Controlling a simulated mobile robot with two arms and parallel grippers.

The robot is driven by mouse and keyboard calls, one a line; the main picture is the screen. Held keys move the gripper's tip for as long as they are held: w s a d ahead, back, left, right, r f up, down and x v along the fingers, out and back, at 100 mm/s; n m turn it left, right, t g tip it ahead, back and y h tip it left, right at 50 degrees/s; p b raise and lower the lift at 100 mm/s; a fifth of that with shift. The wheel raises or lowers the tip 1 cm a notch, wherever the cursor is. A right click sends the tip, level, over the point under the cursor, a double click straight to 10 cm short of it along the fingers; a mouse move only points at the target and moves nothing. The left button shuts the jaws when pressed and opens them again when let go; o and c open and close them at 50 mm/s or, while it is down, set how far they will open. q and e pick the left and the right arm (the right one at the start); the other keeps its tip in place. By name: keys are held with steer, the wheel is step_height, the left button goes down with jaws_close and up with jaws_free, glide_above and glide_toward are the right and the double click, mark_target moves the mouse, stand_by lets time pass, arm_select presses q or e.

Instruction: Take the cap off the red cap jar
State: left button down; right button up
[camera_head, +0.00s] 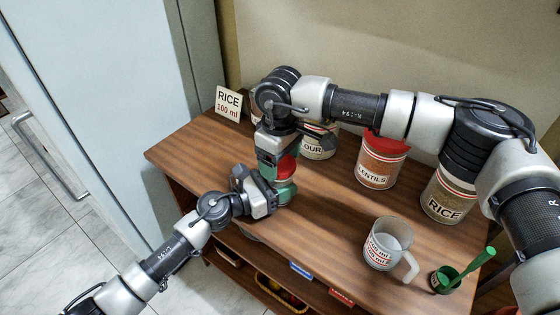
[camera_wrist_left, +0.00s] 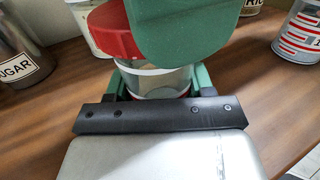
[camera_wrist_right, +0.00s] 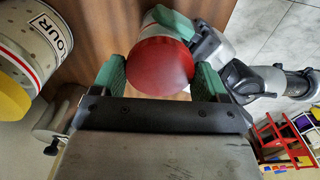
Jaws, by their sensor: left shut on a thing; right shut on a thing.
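The small jar with a red cap stands near the front left of the table, between my two grippers. Its red cap (camera_head: 286,167) shows large between the green fingers of my right gripper (camera_wrist_right: 158,76), which is shut on it from above. In the left wrist view the cap (camera_wrist_left: 114,32) looks tilted and shifted left over the jar body (camera_wrist_left: 158,83). I cannot tell whether they still touch. My left gripper (camera_wrist_left: 155,82) is shut on the jar body, coming in low from the front. The right gripper's finger hides part of the cap and jar.
A lentils jar (camera_head: 377,168), also red-capped, a rice jar (camera_head: 443,200) and a flour jar (camera_head: 318,148) stand along the back. A measuring cup (camera_head: 385,248) and a green container with a spoon (camera_head: 443,280) are front right. A rice sign (camera_head: 228,104) stands back left.

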steer(key=shift+r, duration=0.35)
steer(key=shift+r, duration=1.9)
arm_select(q)
steer(key=shift+c, duration=1.6)
jaws_free()
